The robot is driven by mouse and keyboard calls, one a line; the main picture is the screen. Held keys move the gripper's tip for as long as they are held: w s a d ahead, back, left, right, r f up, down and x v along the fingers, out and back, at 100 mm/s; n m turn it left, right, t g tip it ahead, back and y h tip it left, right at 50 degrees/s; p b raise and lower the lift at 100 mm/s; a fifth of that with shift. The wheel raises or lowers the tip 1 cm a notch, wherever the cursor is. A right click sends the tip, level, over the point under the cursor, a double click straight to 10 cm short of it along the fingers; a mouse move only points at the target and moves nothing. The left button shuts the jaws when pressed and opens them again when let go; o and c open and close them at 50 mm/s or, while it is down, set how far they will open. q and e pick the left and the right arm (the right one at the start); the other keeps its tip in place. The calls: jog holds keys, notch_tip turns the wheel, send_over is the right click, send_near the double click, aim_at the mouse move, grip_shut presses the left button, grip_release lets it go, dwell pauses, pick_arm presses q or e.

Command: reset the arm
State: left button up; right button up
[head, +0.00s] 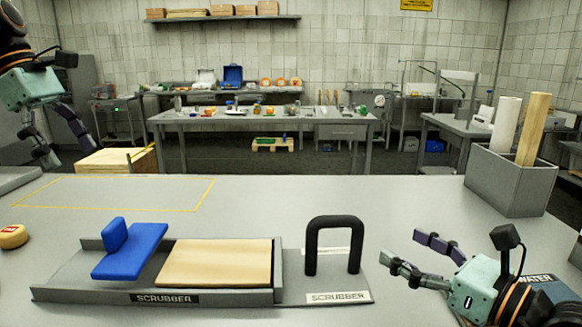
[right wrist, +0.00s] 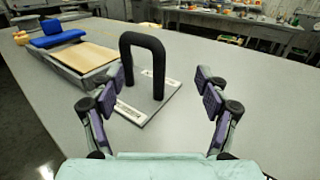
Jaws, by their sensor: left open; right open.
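My right gripper (head: 405,255) is open and empty at the right of the table, to the right of the black handle (head: 333,222). In the right wrist view the open fingers (right wrist: 165,95) point toward the black handle, which stands upright beyond them, apart from the fingers. My left gripper (head: 62,143) is open and empty, raised at the far left above the table's back-left area. The handle stands on a flat grey plate marked SCRUBBER, beside a grey tray (head: 205,297) with a wooden board (head: 218,262) and a blue block (head: 130,247).
A grey bin (head: 512,180) with a white roll and a wooden post stands at the back right. A yellow-outlined area (head: 115,192) on the table is empty. The table's middle back is clear.

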send_near(360, 255)
jog(key=shift+w+a+f, duration=0.15)
jog(key=shift+w, duration=0.05)
jog(key=shift+w+a+b, duration=0.35)
jog(key=shift+w+b, duration=0.2)
jog(key=shift+b, duration=0.15)
jog(key=shift+w+a+b, duration=0.5)
jog(key=shift+w, duration=0.05)
jog(key=shift+b+x, duration=0.7)
jog(key=shift+x, duration=0.75)
jog(key=shift+b+x, duration=0.3)
jog(key=shift+x, duration=1.05)
jog(key=shift+w, duration=0.3)
jog(key=shift+r, duration=0.2)
